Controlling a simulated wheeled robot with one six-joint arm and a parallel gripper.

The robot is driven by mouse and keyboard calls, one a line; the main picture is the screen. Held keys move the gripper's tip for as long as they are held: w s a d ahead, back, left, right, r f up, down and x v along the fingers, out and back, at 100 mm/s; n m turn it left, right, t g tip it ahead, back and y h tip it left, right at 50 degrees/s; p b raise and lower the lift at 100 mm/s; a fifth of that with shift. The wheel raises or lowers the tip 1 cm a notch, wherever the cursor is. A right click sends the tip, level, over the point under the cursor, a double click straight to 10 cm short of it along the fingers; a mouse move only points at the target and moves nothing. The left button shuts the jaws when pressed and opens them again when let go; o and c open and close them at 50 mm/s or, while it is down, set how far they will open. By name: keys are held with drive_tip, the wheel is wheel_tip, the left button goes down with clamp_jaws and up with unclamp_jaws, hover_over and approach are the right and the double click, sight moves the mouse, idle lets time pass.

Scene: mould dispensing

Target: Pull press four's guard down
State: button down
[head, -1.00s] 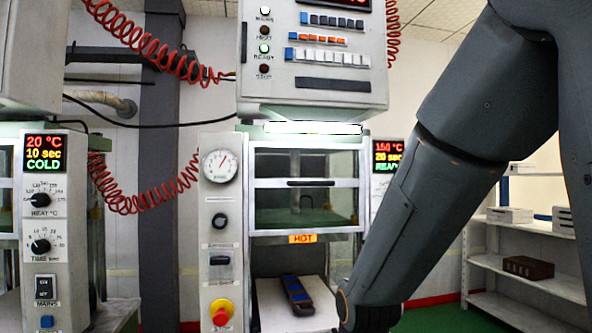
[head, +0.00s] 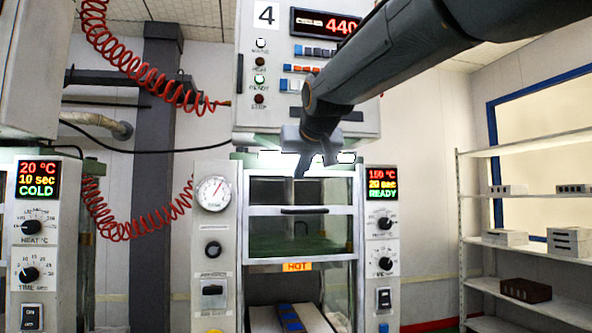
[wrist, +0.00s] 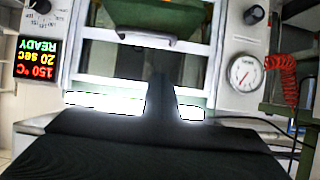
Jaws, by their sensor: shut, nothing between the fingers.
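Press four (head: 266,16) stands ahead, with its number plate at top left. The guard's lower bar sits above an open gap. My gripper (head: 308,172) is shut and empty, in front of the press above the handle, apart from it as far as I can tell. The wrist view is upside down and shows my dark gripper fingers (wrist: 163,92) pointing towards the guard frame (wrist: 92,58), with the handle (wrist: 145,40) beyond them.
A dark and blue object (head: 290,318) lies on a pale plate under the guard, below the HOT label (head: 297,266). A gauge column (head: 213,193) flanks the press on the left and a control column (head: 383,220) on the right. Another press (head: 40,240) is at left; shelves (head: 520,250) at right.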

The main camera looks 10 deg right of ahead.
drive_tip(key=p, duration=0.3)
approach(296, 198)
drive_tip(key=w+a, duration=0.2)
drive_tip(key=f, duration=0.2)
drive_tip(key=f+p, duration=0.1)
drive_tip(key=f, duration=0.1)
drive_tip(key=shift+s+d+f, duration=0.15)
drive_tip(key=shift+d, duration=0.05)
